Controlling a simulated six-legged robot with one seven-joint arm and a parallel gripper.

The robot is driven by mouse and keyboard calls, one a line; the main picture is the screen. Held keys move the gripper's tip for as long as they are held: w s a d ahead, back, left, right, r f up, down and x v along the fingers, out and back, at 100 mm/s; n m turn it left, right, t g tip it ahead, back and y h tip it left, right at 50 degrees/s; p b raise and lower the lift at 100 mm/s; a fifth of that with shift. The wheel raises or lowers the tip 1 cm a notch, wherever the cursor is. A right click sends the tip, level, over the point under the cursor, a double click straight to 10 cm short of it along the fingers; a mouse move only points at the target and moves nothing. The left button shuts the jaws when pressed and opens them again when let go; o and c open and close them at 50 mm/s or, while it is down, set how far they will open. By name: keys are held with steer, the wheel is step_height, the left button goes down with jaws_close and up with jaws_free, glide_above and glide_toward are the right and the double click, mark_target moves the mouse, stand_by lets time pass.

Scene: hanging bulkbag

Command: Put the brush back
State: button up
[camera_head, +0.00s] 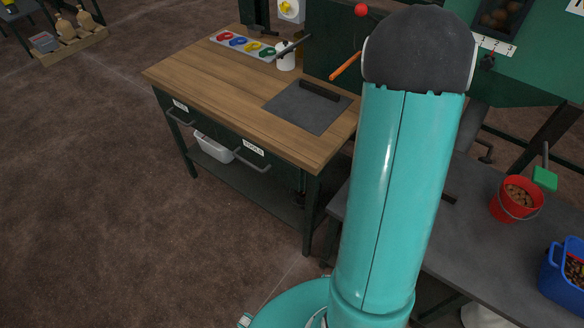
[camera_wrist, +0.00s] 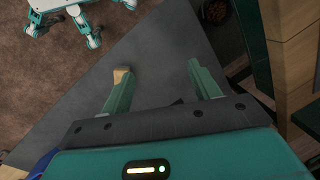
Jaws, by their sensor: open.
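My gripper (camera_wrist: 157,70) is open over a grey tabletop (camera_wrist: 160,40), with its two green fingers wide apart. A small tan piece (camera_wrist: 121,75) shows at the left fingertip; I cannot tell whether it is part of a brush or touches the finger. A small dark shape (camera_wrist: 178,101) shows between the fingers near the palm. In the head view my arm hides the gripper. A dark bar (camera_head: 450,198) partly shows on the grey table beside my arm. I cannot make out the brush for certain.
A red bucket (camera_head: 517,199), a green scoop-like tool (camera_head: 545,178) and a blue bin (camera_head: 563,276) are at the right. The wooden workbench (camera_head: 195,73) holds a grey mat (camera_head: 308,108), a white mug (camera_head: 286,56) and a tray of coloured rings (camera_head: 242,43).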

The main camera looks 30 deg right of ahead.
steer(key=w+a+r+n+t, duration=0.1)
steer(key=w+a+r+n, duration=0.25)
steer(key=a+r, duration=0.45)
steer(key=w+a+r+n, duration=0.2)
steer(key=a+r+n, duration=0.4)
steer(key=a, duration=0.4)
steer(key=s+a+r+n+t, duration=0.1)
steer(key=s+a+r+n, duration=0.3)
steer(key=a, duration=0.3)
steer(key=s+a+r+n+t+h, duration=0.1)
steer(key=s+a+r+n, duration=0.3)
steer(key=a+r, duration=0.3)
steer(key=shift+s+a+t, duration=0.35)
steer(key=shift+a+t, duration=0.05)
steer(key=shift+a, duration=0.35)
